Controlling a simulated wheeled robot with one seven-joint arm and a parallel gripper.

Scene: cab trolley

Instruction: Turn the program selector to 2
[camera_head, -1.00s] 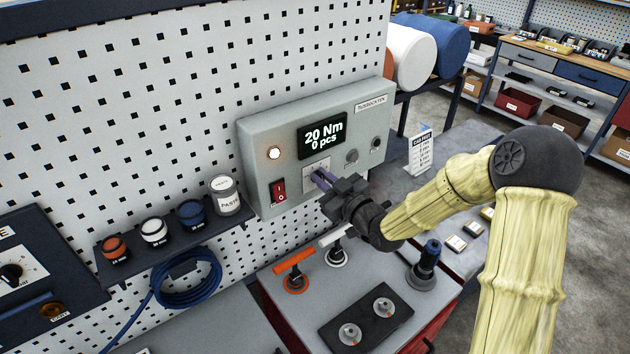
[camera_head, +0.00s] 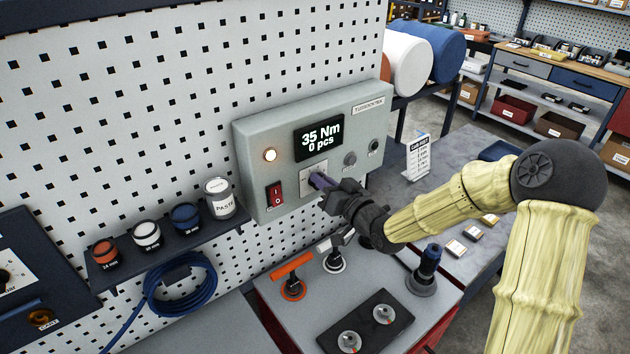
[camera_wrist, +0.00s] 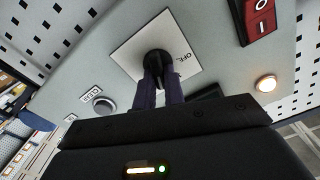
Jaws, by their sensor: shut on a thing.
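The program selector (camera_wrist: 155,62) is a black knob on a white square plate (camera_wrist: 128,48), fixed to the grey control box (camera_head: 255,140). In the wrist view the word "OFF" shows beside the knob; the other position marks are hidden. My gripper (camera_head: 318,181) is at the plate in the head view, its two purple-tipped fingers shut on the knob. In the wrist view the fingers (camera_wrist: 160,85) close around the knob from both sides. The box's display (camera_head: 320,138) reads "35 Nm, 0 pcs".
A red rocker switch (camera_head: 275,195) and a lit lamp (camera_head: 270,155) sit left of the plate. A grey button (camera_head: 350,158) lies to its right. Below stand an orange-handled tool (camera_head: 292,270) and a dark blue-topped tool (camera_head: 428,262).

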